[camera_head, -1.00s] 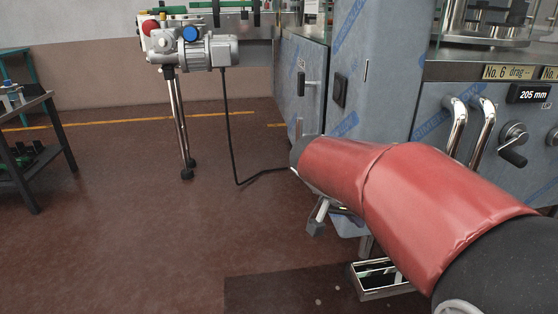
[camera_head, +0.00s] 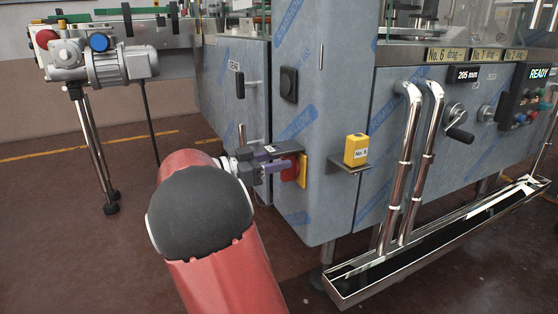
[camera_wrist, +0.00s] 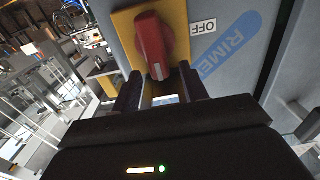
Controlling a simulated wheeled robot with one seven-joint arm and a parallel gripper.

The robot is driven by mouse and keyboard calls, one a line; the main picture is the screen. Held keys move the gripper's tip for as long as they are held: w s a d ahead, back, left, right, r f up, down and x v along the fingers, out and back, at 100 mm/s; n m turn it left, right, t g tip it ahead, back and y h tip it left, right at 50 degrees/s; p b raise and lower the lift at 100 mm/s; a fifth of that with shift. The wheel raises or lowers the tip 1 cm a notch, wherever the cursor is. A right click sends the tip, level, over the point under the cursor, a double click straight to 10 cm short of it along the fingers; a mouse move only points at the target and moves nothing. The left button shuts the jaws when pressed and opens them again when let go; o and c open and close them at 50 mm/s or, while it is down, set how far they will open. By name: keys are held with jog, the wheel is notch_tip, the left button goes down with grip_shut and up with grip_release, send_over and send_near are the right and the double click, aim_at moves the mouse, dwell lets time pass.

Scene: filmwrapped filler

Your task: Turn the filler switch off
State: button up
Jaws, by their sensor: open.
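The filler switch is a red rotary knob (camera_head: 293,164) on a yellow plate (camera_head: 303,172), on the blue-filmed corner panel of the machine. In the wrist view the red knob (camera_wrist: 151,42) has a pale mark on its handle end, which points toward my gripper. An OFF label (camera_wrist: 204,27) shows upside down to the right of the yellow plate (camera_wrist: 180,22). My gripper (camera_head: 275,162) is open at the switch. In the wrist view its two fingers (camera_wrist: 160,74) stand either side of the knob's handle end. I cannot tell whether they touch it.
A yellow box marked No. 8 (camera_head: 356,150) sits on a small shelf (camera_head: 349,166) right of the switch. Chrome rails (camera_head: 412,150) and a long trough (camera_head: 430,245) stand farther right. A motor on a stand (camera_head: 110,66) is at left. Open floor lies at lower left.

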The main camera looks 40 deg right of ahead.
jog(key=shift+x, duration=0.8)
grip_shut()
jog(key=shift+w+n, duration=0.1)
jog(key=shift+n, duration=0.3)
jog(key=shift+w+d+f+n+p, duration=0.1)
jog(key=shift+w+f+n+p, duration=0.6)
jog(key=shift+n, duration=2.15)
jog(key=shift+w+d+f+n+p, duration=0.2)
jog(key=shift+n+p, duration=0.95)
jog(key=shift+n, duration=1.75)
jog(key=shift+w+a+f+n+p, duration=0.1)
jog(key=shift+w+f+n+p, duration=0.6)
jog(key=shift+n, duration=2.15)
jog(key=shift+s+r+p, duration=0.15)
jog(key=shift+s+p, duration=0.15)
